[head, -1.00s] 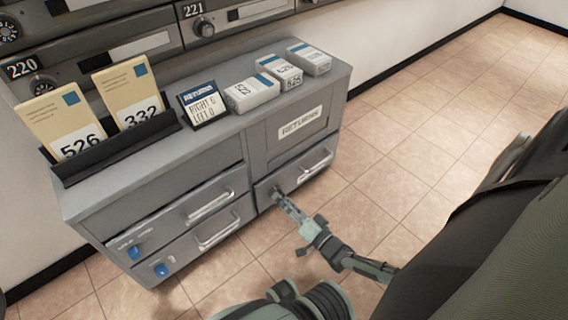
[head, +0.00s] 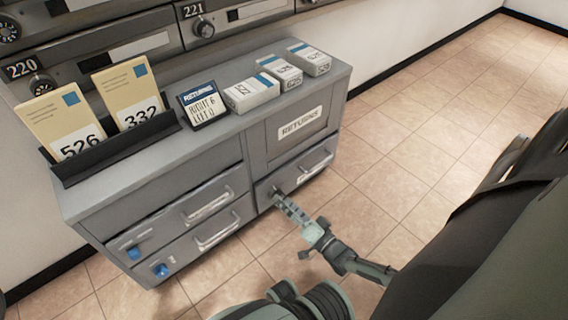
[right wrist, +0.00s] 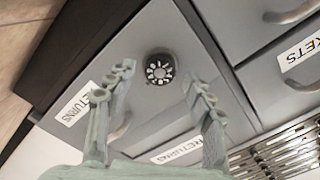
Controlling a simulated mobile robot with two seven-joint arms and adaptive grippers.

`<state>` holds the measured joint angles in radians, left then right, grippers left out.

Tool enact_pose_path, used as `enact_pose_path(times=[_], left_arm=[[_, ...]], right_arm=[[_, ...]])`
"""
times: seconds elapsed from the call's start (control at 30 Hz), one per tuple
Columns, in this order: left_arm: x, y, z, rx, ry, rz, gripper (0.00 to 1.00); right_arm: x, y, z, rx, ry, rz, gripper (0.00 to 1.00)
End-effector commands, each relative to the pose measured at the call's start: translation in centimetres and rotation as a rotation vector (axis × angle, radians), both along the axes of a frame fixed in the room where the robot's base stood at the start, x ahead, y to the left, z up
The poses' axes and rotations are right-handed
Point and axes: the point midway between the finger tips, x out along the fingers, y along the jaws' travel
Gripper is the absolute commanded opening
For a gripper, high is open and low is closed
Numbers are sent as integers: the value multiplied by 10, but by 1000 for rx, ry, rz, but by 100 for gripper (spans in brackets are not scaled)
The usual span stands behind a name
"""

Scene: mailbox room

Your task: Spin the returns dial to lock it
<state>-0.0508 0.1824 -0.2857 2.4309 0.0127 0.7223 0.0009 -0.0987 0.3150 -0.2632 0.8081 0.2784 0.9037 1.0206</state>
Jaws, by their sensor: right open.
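The returns dial (right wrist: 159,69) is a small dark knob with pale marks around its face, on the grey front of the returns drawer (right wrist: 215,95). In the right wrist view it sits between and just beyond the two fingertips of my right gripper (right wrist: 158,80), which is open and empty. In the head view my right gripper (head: 283,197) reaches the returns drawer's front left of its handle, and its fingers largely hide the dial. I cannot tell whether a finger touches the dial. My left gripper is not in view.
A small returns card (head: 202,104) with handwritten directions stands on the grey cabinet top (head: 160,160). Several labelled boxes (head: 252,91) stand beside it, and envelopes (head: 62,122) fill a black rack. Drawer handles (head: 210,207) stick out nearby. The tiled floor (head: 440,150) at right is clear.

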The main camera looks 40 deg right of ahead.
Motion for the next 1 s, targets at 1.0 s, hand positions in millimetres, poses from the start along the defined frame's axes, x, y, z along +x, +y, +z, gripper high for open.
enact_pose_path(times=[1.0], left_arm=[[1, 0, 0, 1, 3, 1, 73]], right_arm=[[-109, -9, 0, 0, 0, 0, 53]])
